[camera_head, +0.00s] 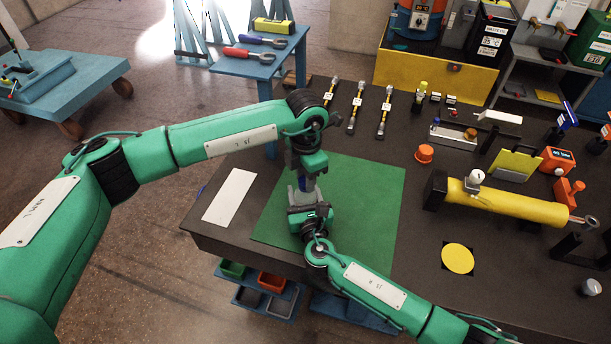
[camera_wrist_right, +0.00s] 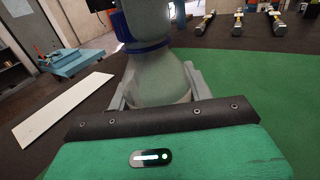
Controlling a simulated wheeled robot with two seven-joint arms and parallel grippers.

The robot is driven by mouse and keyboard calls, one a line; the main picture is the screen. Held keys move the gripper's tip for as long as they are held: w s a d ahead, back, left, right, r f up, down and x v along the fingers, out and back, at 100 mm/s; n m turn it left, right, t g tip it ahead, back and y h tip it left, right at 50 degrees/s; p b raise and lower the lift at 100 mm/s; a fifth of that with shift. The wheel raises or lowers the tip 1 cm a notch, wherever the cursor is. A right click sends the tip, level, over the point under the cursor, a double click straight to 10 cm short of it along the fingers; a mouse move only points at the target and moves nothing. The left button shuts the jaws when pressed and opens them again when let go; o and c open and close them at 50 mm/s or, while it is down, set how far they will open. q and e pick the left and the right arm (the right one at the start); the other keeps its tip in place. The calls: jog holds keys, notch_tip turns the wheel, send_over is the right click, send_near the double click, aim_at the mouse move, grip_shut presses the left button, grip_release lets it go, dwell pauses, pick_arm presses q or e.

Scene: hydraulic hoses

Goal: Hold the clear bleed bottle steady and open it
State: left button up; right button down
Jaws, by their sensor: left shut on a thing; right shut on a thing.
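The clear bleed bottle (camera_wrist_right: 158,78) stands upright over the green mat (camera_head: 365,200), with a blue ring (camera_wrist_right: 148,48) around its upper part. In the head view only a small part of the bottle (camera_head: 306,184) shows between my two grippers. My right gripper (camera_head: 308,208) comes in from the near side and is shut on the bottle's body. Its fingers show on both sides of the bottle in the wrist view (camera_wrist_right: 160,85). My left gripper (camera_head: 307,176) points down from above and is shut on the bottle's top. The cap itself is largely hidden.
A white sheet (camera_head: 229,196) lies left of the mat. Several hoses (camera_head: 356,107) lie behind it. A yellow cylinder (camera_head: 510,203), a yellow disc (camera_head: 458,258) and an orange cap (camera_head: 424,153) are to the right. The mat's right part is clear.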

pick_arm(q)
jog(key=n, duration=2.1)
jog(key=shift+r+n, duration=0.1)
jog(key=shift+n, duration=0.3)
jog(key=shift+r, duration=0.15)
jog(key=shift+r, duration=0.95)
